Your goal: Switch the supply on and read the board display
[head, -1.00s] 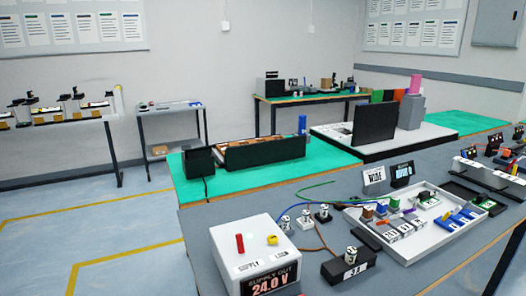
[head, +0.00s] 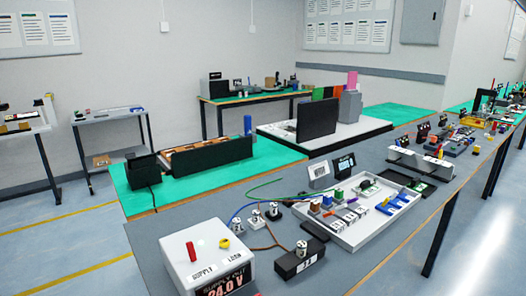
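The white supply box (head: 177,262) stands at the near left of the grey bench. It has a red lever (head: 192,251) and a yellow knob (head: 224,243) on top. Its front display (head: 232,284) reads 24.0 V in red, partly cut off by the bottom edge. The white board tray (head: 350,247) lies to the right, with small coloured parts and labelled blocks in it. Behind it stand a pale tilted panel (head: 319,172) and a black display (head: 345,165); their text is too small to read. Neither gripper is in view.
A black block (head: 287,266) with a round terminal stands between the supply and the tray. Several white terminals (head: 254,219) with blue, green and brown wires stand behind it. More small equipment lines the bench to the right. Floor is open at the lower right.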

